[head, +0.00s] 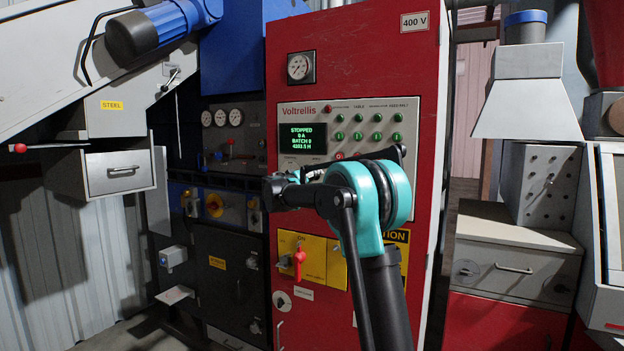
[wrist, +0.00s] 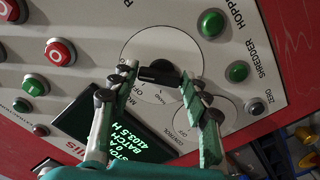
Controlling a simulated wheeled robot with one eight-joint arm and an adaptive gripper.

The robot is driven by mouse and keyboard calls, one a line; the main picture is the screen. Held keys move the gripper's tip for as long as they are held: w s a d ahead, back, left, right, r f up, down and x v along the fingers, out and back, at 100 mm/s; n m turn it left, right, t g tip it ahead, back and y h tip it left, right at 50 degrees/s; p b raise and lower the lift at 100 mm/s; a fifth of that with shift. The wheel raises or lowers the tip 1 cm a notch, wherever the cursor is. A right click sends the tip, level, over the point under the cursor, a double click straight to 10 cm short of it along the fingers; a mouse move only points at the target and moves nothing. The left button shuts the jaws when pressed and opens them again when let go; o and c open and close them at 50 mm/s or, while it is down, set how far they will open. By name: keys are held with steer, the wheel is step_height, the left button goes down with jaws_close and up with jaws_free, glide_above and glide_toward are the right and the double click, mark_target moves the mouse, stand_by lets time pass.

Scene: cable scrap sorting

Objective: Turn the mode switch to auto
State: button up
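The mode switch (wrist: 160,74) is a black knob on a round pale plate (wrist: 145,50) in the wrist view. Its bar lies roughly across the picture. Small lettering around it is partly covered, and I cannot read "auto". My gripper (wrist: 160,76) has its two green-padded fingers apart, one at each end of the knob, with the knob between the tips. The fingertips are very close to the knob; I cannot tell whether they touch it. In the head view my arm hides the switch and the fingertips in front of the red Voltrellis cabinet (head: 360,60).
A second round plate marked "control" (wrist: 223,105) sits partly behind the right finger. Green buttons (wrist: 237,71), red buttons (wrist: 60,52) and the display (wrist: 95,125) surround the switch. A red handle (head: 299,258) sticks out lower on the cabinet.

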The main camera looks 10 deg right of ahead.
steer(key=shift+o, duration=1.4)
steer(key=v, duration=1.2)
